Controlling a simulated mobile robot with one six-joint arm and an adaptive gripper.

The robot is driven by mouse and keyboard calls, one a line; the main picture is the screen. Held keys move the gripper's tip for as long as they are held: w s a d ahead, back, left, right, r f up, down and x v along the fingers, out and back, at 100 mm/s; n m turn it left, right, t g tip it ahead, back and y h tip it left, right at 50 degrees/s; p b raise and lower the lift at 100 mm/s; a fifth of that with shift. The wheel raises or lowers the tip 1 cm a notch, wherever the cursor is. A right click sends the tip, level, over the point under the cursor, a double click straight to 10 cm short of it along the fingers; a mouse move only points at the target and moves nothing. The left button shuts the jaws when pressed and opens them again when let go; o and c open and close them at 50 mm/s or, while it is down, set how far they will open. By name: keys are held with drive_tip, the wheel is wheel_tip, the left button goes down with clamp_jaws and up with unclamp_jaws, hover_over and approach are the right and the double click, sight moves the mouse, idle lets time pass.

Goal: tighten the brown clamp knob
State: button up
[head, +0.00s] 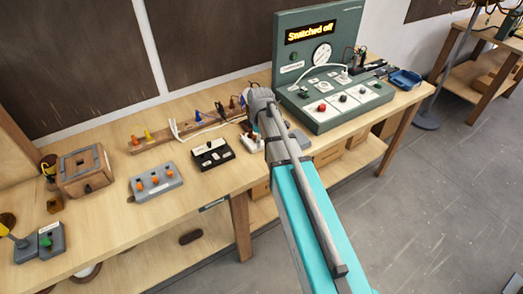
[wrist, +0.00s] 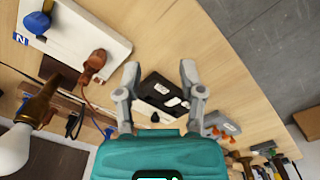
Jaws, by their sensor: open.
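The brown clamp knob (wrist: 95,64) stands on a white board (wrist: 105,37) in the upper left of the wrist view. A blue knob (wrist: 38,21) stands on the same board, near a blue "N" label. My gripper (wrist: 160,70) is open and empty. Its fingers show to the right of the brown knob, apart from it, with a black box between and beyond them. In the head view, my gripper (head: 261,98) hangs over the bench and its fingertips are hard to make out.
A green panel (head: 320,110) reading "Switched off" stands right of my arm. A black box (head: 212,154) and a grey box with orange knobs (head: 156,181) lie to the left. A bulb in a brass holder (wrist: 38,105) is close at the left of the wrist view.

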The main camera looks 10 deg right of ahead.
drive_tip(key=shift+s+a+f+m+b, duration=0.1)
drive_tip(key=shift+s+f+m+b, duration=0.2)
drive_tip(key=shift+s+m, duration=0.35)
drive_tip(key=shift+s+f+m+b, duration=0.2)
drive_tip(key=shift+s+f+m, duration=0.25)
drive_tip(key=shift+s, duration=0.25)
drive_tip(key=s+m, duration=1)
drive_tip(key=s, duration=0.3)
drive_tip(key=shift+a+m, duration=0.3)
drive_tip(key=shift+a, duration=0.05)
